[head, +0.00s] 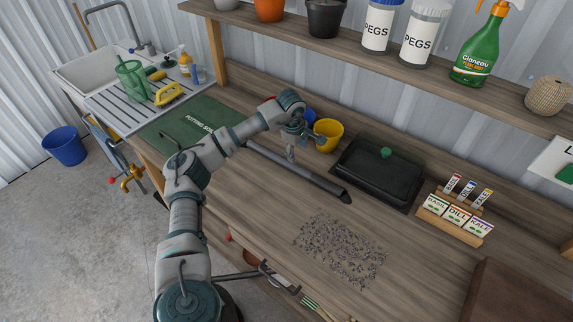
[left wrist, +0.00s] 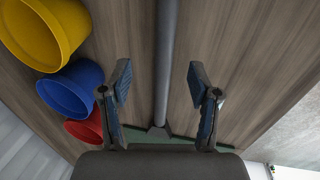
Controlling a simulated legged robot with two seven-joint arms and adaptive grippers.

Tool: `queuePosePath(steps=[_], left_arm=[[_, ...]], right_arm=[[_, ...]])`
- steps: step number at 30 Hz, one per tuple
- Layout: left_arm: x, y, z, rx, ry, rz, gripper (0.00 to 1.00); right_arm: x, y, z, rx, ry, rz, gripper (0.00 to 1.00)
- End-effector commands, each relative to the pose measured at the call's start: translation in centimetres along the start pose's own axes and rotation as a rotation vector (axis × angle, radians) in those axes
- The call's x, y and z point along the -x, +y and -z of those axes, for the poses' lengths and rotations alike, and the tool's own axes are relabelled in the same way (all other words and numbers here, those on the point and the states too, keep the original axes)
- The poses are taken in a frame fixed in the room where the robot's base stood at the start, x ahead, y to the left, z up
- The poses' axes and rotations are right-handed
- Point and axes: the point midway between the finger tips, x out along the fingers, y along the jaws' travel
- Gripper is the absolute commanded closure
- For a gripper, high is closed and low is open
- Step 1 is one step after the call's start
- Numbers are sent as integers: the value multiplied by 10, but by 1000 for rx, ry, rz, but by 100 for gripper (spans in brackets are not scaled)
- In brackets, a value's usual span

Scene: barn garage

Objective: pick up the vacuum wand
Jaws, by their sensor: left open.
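The vacuum wand, a long dark grey tube (head: 312,179), lies across the wooden bench with an angled open end toward the right. My left gripper (head: 304,147) is over the bench by the wand, its fingers apart. In the left wrist view the wand (left wrist: 165,50) runs lengthwise between the open fingers of the gripper (left wrist: 158,76), with a gap on both sides. Its wider far end rests near a green mat. The gripper holds nothing. My right gripper is not in view.
Yellow (left wrist: 45,30), blue (left wrist: 72,88) and red (left wrist: 85,128) pots stand beside the wand. A black lidded tray (head: 378,172), seed packet rack (head: 452,220) and scattered dark pellets (head: 340,250) lie right of it. The green mat (head: 185,125) is left; a shelf (head: 400,75) hangs behind.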

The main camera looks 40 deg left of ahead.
Motion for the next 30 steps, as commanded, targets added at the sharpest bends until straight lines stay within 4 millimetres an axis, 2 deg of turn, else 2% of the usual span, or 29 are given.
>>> queuePosePath(steps=[1, 6, 12, 21, 29, 30], left_arm=[[-14, -1, 1, 1, 1, 5, 38], [-44, -1, 3, 2, -3, 3, 38], [-58, -2, 3, 2, -3, 2, 38], [-100, -9, 2, 2, -1, 3, 38], [-104, -9, 2, 1, -2, 0, 38], [-104, -9, 2, 1, -2, 0, 41]], right_arm=[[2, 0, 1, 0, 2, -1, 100], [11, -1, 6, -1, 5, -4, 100], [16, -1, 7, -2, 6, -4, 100], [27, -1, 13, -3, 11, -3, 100], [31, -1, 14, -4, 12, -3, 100], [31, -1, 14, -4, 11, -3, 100]])
